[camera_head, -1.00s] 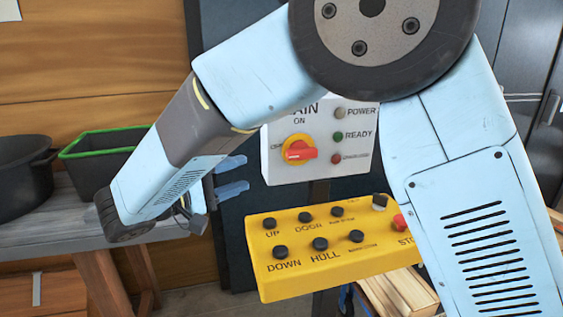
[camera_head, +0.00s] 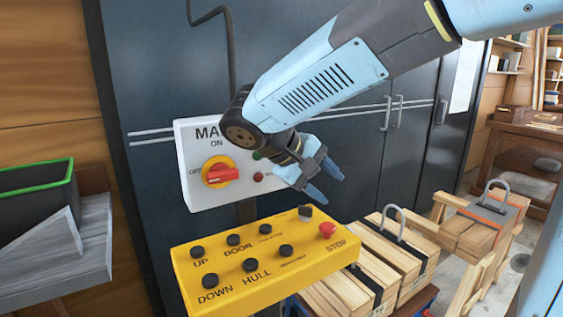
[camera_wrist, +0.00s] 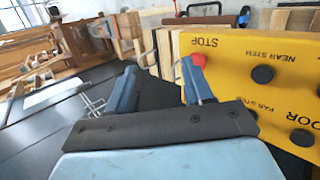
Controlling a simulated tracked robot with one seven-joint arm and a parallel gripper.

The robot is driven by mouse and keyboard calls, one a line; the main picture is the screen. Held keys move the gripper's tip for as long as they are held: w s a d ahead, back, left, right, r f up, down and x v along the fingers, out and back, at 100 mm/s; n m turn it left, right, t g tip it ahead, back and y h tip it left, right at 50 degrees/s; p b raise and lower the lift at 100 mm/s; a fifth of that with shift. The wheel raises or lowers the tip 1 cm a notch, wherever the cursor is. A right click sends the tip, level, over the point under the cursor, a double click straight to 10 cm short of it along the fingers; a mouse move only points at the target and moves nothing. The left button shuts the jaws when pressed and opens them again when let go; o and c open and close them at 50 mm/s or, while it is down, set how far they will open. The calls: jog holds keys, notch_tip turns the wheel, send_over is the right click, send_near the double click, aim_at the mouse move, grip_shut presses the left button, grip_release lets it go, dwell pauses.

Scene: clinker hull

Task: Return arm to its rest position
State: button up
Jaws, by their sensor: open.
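My gripper (camera_head: 327,184) is in front of the right side of the white main switch box in the head view, above the yellow button panel. Its two blue fingers are apart with nothing between them; they also show in the wrist view (camera_wrist: 160,88). My forearm crosses the picture from the upper right and hides part of the box. The gripper looks clear of the panel, though the exact gap is hard to tell.
The yellow button panel (camera_head: 268,262) has black buttons and a red stop button (camera_head: 327,230). The white switch box (camera_head: 190,150) carries a red knob (camera_head: 221,174). Strapped timber stacks (camera_head: 400,250) stand at right. Dark cabinets (camera_head: 400,150) stand behind. A green-rimmed bin (camera_head: 37,205) sits at left.

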jog(key=s+d+f+m+t+y, duration=0.1)
jog(key=s+d+m+t+y, duration=0.1)
jog(key=s+d+m+y, duration=0.4)
jog(key=shift+s+d+y, duration=1.3)
jog(key=shift+s+d, duration=1.35)
jog(key=shift+d, duration=1.75)
jog(key=shift+f, duration=0.1)
